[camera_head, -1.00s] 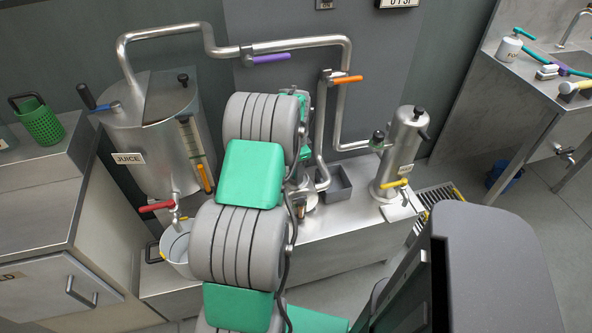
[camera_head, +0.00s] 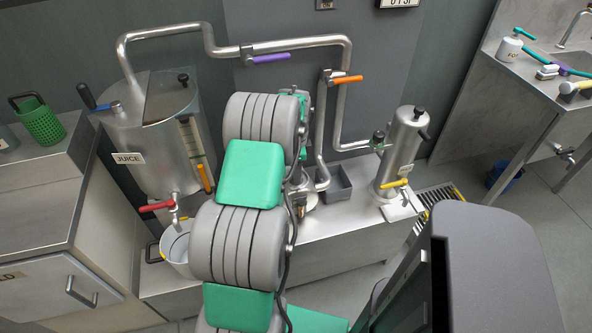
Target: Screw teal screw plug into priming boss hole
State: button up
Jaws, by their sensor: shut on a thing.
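My grey and green arm (camera_head: 238,244) rises through the middle of the picture and covers much of the centre of the bench. My gripper is hidden behind the arm's links, so its fingers and anything between them do not show. I cannot make out the teal screw plug. I cannot make out the priming boss hole either. Part of a metal fitting (camera_head: 301,208) shows just right of the arm, low on the bench, but it is too small and covered to tell what it is.
A steel juice tank (camera_head: 150,135) stands left, above a bucket (camera_head: 177,247). A steel cylinder (camera_head: 402,150) stands right. Pipes with a purple handle (camera_head: 270,58) and an orange handle (camera_head: 346,79) run behind. A grey bin (camera_head: 337,184) sits right of the arm. The bench front (camera_head: 340,240) is clear.

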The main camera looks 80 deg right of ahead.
jog(key=shift+o, duration=0.2)
jog(key=shift+m, duration=0.9)
jog(key=shift+m, duration=0.8)
jog(key=shift+m, duration=0.7)
jog(key=shift+c, duration=0.2)
jog(key=shift+o, duration=0.2)
jog(key=shift+m, duration=1.1)
